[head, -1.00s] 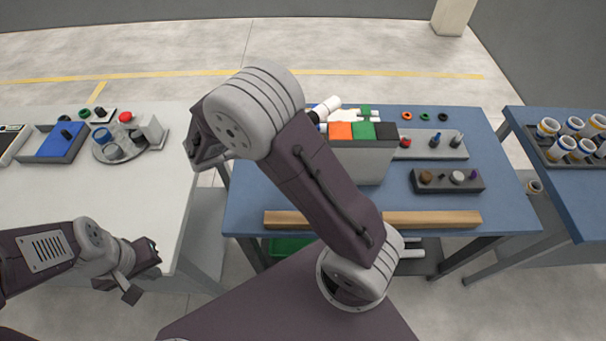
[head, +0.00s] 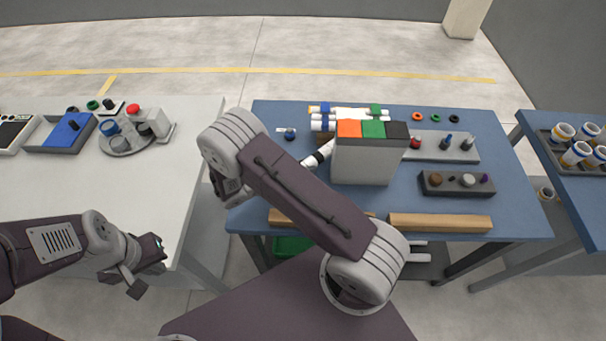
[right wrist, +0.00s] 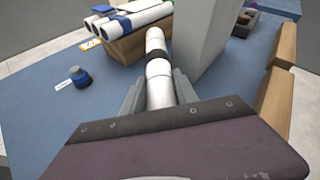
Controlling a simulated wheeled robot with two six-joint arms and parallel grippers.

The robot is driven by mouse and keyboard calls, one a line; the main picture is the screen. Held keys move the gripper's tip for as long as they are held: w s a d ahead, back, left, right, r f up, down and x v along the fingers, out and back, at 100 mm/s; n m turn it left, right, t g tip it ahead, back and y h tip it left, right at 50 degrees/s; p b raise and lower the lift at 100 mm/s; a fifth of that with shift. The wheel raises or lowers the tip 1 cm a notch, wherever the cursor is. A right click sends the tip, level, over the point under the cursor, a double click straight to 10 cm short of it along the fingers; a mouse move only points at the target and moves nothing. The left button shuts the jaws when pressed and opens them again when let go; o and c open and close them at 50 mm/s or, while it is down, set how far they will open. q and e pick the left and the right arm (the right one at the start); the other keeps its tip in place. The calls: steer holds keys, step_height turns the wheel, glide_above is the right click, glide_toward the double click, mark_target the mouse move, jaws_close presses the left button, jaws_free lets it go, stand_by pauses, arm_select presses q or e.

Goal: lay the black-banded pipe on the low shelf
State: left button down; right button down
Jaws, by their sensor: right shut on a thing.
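The black-banded pipe is white with a dark band and shows in the head view (head: 318,156), left of the grey box and partly hidden by my right arm. In the right wrist view the pipe (right wrist: 156,52) points away from me, between the fingers of my right gripper (right wrist: 155,95), which is shut on it. My right gripper is hidden behind its arm in the head view. My left gripper (head: 148,269) is open and empty beside the white table's front edge. The low shelf (head: 438,264) is under the blue table, mostly hidden; white pipe ends (head: 412,243) show there.
White pipes with coloured bands (head: 350,119) lie on a wooden block (right wrist: 125,48) behind the grey box (head: 362,160). Wooden bars (head: 440,222) line the blue table's front edge. A blue-topped knob (head: 290,134) stands at left. A green bin (head: 290,246) is below.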

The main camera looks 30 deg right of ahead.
steer(key=shift+f, duration=1.9)
steer(key=shift+f, duration=0.1)
steer(key=shift+f+b, duration=0.3)
steer(key=shift+b, duration=0.2)
steer(key=c, duration=1.2)
jaws_free()
steer(key=shift+s, duration=0.15)
steer(key=shift+c, duration=0.2)
